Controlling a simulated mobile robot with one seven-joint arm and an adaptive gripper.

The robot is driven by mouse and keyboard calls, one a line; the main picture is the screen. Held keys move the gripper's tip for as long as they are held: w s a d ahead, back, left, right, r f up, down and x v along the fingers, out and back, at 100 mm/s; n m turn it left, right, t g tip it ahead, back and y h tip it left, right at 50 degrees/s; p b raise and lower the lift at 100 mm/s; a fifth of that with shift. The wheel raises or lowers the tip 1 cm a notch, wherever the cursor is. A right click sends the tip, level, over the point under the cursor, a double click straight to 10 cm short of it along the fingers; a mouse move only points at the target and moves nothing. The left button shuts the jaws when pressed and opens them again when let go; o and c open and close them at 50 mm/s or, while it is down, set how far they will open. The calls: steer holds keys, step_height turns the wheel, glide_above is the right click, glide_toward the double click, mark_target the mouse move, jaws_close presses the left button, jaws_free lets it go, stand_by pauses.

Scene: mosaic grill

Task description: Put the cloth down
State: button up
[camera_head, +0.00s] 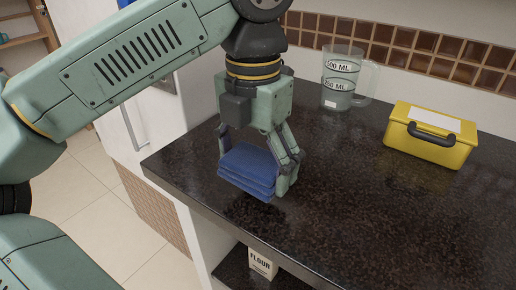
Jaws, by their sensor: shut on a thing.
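A folded blue cloth (247,172) is in the camera_head view, near the left front corner of the dark countertop (350,215). My gripper (256,165) points down over the counter and is shut on the cloth, with a finger on each side of it. The cloth lies in several flat layers and is slightly tilted in the picture. A dark shadow shows on the counter under it. I cannot tell whether its underside touches the counter.
A clear measuring jug (339,80) stands at the back by the tiled wall. A yellow box (432,135) with a dark handle sits at the right. A flour package (262,262) is on a shelf below. The counter's middle and front right are clear.

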mark_target(255, 157)
steer(key=w, duration=0.3)
steer(key=w+p, duration=0.1)
steer(key=w, duration=0.1)
steer(key=shift+w+f, duration=0.2)
steer(key=shift+w, duration=0.2)
steer(key=shift+w+f, duration=0.15)
steer(key=shift+w, duration=0.35)
steer(key=shift+f+p, duration=0.4)
steer(key=shift+f, duration=1.35)
steer(key=shift+f, duration=0.1)
steer(key=shift+f, duration=0.15)
steer(key=o, duration=1)
steer(key=shift+o, duration=0.2)
step_height(255, 157, up, 13)
steer(key=shift+f, duration=0.2)
